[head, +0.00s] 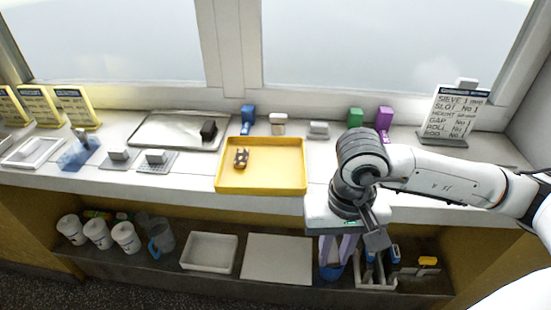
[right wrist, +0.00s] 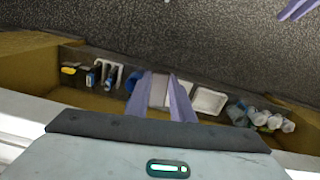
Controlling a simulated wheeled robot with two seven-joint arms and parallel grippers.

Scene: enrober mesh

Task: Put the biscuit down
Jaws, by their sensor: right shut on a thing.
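My right gripper (head: 338,248) hangs over the front edge of the counter, pointing down in front of the lower shelf. Its lavender fingers also show in the right wrist view (right wrist: 163,95). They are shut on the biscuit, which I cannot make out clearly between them. A small brown, dark-striped piece (head: 241,158) lies in the yellow tray (head: 285,184), left of this gripper and apart from it. Two lavender finger parts, apparently my left gripper (right wrist: 297,9), show at the top right of the right wrist view; its opening cannot be judged.
The counter holds a metal tray (head: 150,131) with a dark block, small blocks along the back, and a sign (head: 452,113) at right. The shelf below holds white cups (head: 97,233), a white tray (head: 209,252), a white board (head: 277,259) and a blue container (head: 331,271).

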